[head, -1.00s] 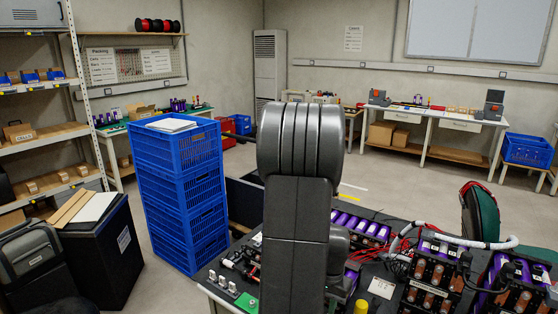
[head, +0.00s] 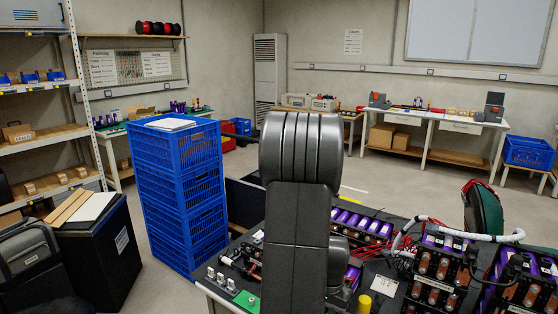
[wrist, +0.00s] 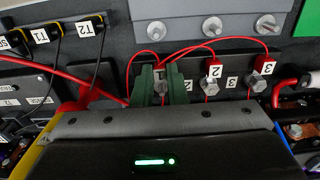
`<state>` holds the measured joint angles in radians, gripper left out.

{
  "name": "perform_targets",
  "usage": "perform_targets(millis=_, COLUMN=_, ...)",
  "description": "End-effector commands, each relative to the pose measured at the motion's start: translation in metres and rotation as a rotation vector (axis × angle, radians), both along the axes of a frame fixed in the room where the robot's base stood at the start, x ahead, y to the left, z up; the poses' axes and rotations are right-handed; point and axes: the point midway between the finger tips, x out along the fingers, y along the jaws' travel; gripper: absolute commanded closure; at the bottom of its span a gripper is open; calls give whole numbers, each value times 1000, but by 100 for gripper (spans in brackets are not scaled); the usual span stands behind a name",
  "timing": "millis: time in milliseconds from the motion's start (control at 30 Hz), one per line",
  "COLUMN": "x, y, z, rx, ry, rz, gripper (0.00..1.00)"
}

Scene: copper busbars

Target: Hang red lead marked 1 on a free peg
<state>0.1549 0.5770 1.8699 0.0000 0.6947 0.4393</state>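In the wrist view, the red lead marked 1 (wrist: 159,70) is between my gripper's two green fingers (wrist: 162,88), its tag partly covered by them. A metal post shows in the gap; whether the fingers press on the lead is unclear. The red leads marked 2 (wrist: 213,71) and 3 (wrist: 266,67) sit at posts to the right. Above them, a grey block (wrist: 185,12) carries three bare metal pegs: left (wrist: 157,30), middle (wrist: 212,26) and right (wrist: 265,24). The block's pegs (head: 221,279) also show in the head view, where my arm hides the gripper.
Black leads tagged T1 (wrist: 43,35) and T2 (wrist: 98,28) are at the wrist view's upper left. A thick red cable (wrist: 290,85) is at the right. Battery modules (head: 435,265) with cables crowd the bench's right. Blue crates (head: 180,195) stand left of the bench.

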Motion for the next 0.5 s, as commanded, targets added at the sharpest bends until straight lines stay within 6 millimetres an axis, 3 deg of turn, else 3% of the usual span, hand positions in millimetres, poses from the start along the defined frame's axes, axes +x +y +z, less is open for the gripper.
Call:
perform_targets(millis=167, x=0, y=0, z=5, rx=0, ry=0, rz=0, gripper=100)
perform_targets(millis=500, x=0, y=0, z=38, rx=0, ry=-1, rz=0, gripper=100)
